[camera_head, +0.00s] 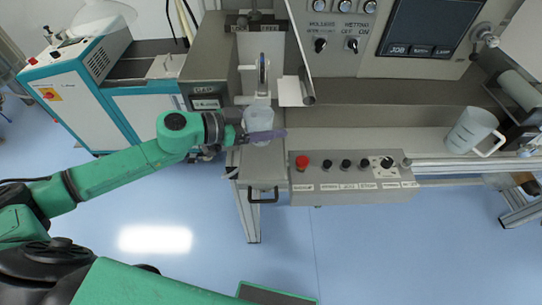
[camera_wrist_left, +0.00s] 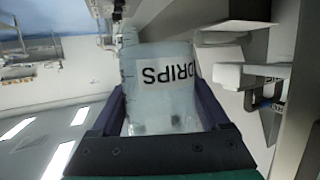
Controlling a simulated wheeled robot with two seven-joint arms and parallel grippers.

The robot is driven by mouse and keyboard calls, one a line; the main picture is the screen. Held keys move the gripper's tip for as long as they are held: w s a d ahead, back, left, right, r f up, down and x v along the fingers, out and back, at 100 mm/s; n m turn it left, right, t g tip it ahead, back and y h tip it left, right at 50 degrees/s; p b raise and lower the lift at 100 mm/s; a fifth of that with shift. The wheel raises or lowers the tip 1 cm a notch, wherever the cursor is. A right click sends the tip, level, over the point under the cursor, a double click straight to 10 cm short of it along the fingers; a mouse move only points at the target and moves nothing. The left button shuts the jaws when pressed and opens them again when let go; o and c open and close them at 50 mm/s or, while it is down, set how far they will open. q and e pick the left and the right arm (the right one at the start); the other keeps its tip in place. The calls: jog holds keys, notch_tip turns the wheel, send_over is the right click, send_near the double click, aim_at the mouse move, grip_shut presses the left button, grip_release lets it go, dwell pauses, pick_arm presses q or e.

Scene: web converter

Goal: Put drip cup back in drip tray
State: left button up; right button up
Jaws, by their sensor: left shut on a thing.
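The drip cup is a clear, frosted cup (camera_head: 258,119) with a white DRIPS label, seen close up in the left wrist view (camera_wrist_left: 158,102). My left gripper (camera_head: 262,135) is shut on it, with one dark purple finger on each side of the cup in the left wrist view. In the head view the cup is held at the left end of the machine, above a grey ledge (camera_head: 262,165) and below a round metal fitting (camera_head: 263,75). I cannot make out a distinct drip tray; the arm and cup hide part of that area. My right gripper does not show.
A control box (camera_head: 350,178) with a red button (camera_head: 302,162) sits right of the cup. A second jug with a handle (camera_head: 470,130) stands on the machine at far right. A white and teal cabinet (camera_head: 85,70) is at back left. Blue floor (camera_head: 340,260) is open in front.

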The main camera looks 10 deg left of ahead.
pick_arm(q)
jog(key=f, duration=0.6)
jog(key=f+b, duration=0.1)
jog(key=f, duration=0.4)
jog(key=shift+w+d+f, duration=0.2)
jog(key=shift+f, duration=0.15)
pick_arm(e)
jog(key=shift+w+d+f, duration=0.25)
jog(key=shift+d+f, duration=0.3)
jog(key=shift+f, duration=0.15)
pick_arm(q)
jog(key=shift+d+f, duration=0.1)
jog(key=shift+f, duration=0.05)
jog(key=o, duration=1.3)
jog(key=shift+o, duration=0.4)
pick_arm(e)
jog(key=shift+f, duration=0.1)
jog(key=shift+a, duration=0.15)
